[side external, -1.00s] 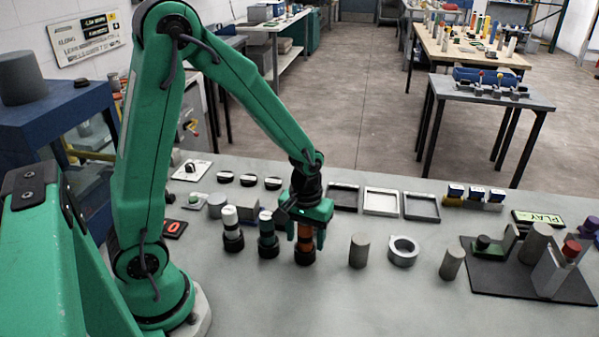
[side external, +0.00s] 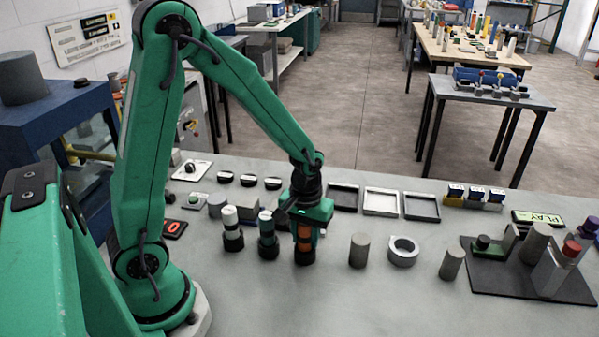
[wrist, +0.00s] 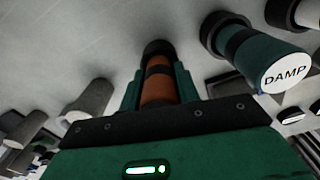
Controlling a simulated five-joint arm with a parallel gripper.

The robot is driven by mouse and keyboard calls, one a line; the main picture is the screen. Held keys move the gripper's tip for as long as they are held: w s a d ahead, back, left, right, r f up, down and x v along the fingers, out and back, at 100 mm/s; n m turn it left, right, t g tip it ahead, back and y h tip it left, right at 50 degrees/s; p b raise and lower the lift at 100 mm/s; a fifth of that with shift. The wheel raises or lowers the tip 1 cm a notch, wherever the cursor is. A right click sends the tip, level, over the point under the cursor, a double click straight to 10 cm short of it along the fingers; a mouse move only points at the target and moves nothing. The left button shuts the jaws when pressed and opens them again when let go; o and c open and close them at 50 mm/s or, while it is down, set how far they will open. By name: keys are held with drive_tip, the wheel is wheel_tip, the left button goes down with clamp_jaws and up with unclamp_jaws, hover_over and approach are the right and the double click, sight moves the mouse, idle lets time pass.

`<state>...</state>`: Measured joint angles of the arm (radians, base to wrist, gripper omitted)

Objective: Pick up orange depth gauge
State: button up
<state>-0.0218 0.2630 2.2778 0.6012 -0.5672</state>
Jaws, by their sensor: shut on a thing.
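The orange depth gauge (side external: 305,242) is an upright cylinder with orange and black bands and a black base. It stands at the right end of a row of gauges in the side view. My green gripper (side external: 306,230) is above and around it, its fingers shut on the gauge's sides. In the wrist view the orange gauge (wrist: 158,85) sits between the two green fingers of my gripper (wrist: 160,88). Its top end is hidden by the gripper body. The base appears to rest on the table.
A green gauge (side external: 267,238) marked DAMP stands close to the left, with a white gauge (side external: 232,228) beyond it. A grey cylinder (side external: 359,250) and a metal ring (side external: 403,251) stand to the right. Shallow trays (side external: 381,214) lie behind. The front table is clear.

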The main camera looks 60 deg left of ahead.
drive_tip(key=shift+r, duration=0.1)
drive_tip(key=shift+r, duration=0.8)
drive_tip(key=r, duration=0.2)
drive_tip(key=shift+s+d+r, duration=0.15)
drive_tip(key=shift+d+r, duration=0.2)
drive_tip(key=shift+r, duration=0.05)
drive_tip(key=s+d+r, duration=0.5)
drive_tip(key=d+r, duration=0.1)
drive_tip(key=d, duration=0.3)
drive_tip(key=shift+s+d+r, duration=0.2)
drive_tip(key=shift+s, duration=0.05)
drive_tip(key=shift+r, duration=0.15)
